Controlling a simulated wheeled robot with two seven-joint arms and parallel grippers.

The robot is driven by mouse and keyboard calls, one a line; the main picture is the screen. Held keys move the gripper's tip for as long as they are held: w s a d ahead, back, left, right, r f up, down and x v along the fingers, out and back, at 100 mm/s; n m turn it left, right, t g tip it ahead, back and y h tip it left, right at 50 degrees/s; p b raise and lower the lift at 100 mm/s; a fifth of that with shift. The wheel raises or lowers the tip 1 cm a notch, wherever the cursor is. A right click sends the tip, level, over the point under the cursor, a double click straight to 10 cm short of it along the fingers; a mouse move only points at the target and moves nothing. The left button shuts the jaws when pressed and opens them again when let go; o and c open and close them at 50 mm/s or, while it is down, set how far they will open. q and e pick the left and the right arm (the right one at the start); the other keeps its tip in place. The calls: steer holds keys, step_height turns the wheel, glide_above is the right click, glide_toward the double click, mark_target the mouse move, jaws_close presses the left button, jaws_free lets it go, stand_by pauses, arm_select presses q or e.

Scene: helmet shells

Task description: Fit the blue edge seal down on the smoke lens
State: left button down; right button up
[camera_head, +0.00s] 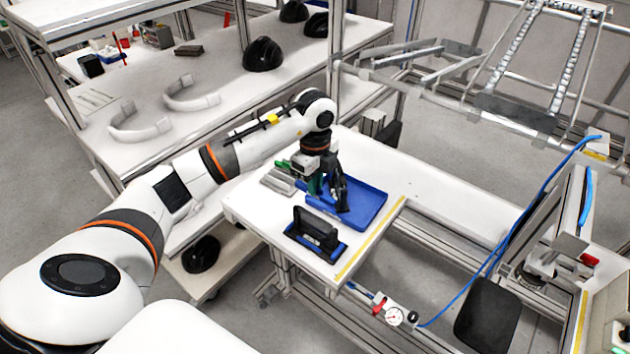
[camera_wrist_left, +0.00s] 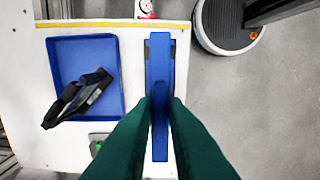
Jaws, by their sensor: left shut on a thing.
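A dark upright panel, which I take for the smoke lens (camera_head: 316,229), stands on a blue-based holder (camera_head: 298,240) near the front of the white table. My left gripper (camera_head: 319,190) reaches down just behind it. Its green fingers (camera_wrist_left: 160,125) are shut on a narrow blue strip, the blue edge seal (camera_wrist_left: 160,148), which also shows in the head view (camera_head: 322,207). In the wrist view the seal's far end overlaps the blue holder (camera_wrist_left: 160,42). I cannot tell whether it touches the lens. My right gripper is not in view.
A blue tray (camera_head: 372,208) lies beside the holder, with a black part (camera_wrist_left: 82,96) in it, overhanging its rim. A grey metal block (camera_head: 277,181) sits behind. The white tabletop (camera_head: 258,213) is bare at left; a yellow line (camera_head: 366,243) marks the right edge.

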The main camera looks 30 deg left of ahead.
arm_select(q)
steer(key=shift+f+b, duration=1.1)
steer(key=shift+f, duration=0.45)
steer(key=shift+f+b, duration=0.85)
steer(key=shift+f, duration=0.5)
steer(key=shift+f+b, duration=0.65)
steer(key=shift+f, duration=0.65)
steer(key=c, duration=1.4)
jaws_free()
steer(key=shift+o, duration=0.2)
